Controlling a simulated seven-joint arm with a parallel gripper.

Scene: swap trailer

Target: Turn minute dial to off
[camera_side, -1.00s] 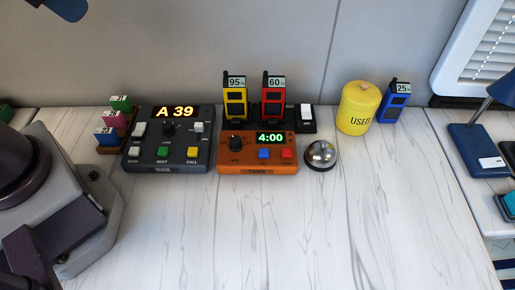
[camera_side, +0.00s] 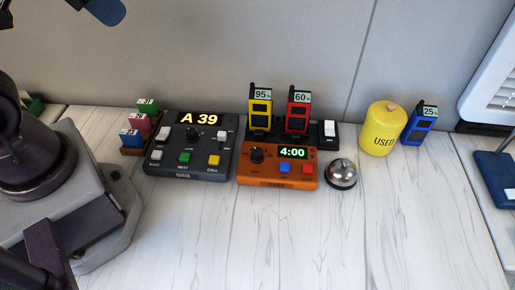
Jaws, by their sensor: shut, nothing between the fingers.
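The orange timer (camera_side: 278,179) sits on the desk, right of the middle. Its green display (camera_side: 293,152) reads 4:00. Its black round dial (camera_side: 257,155) is at the upper left of its face; the small lettering around the dial is too small to read. A blue button (camera_side: 284,168) and a red button (camera_side: 308,170) sit below the display. My gripper is not in the side view, and nothing touches the dial.
The dark console (camera_side: 188,170) showing A 39, with its own dial (camera_side: 193,134), stands left of the timer. A bell (camera_side: 342,173) is at its right. Yellow and red radios (camera_side: 297,112) stand in a charger behind. The desk in front (camera_side: 290,235) is clear.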

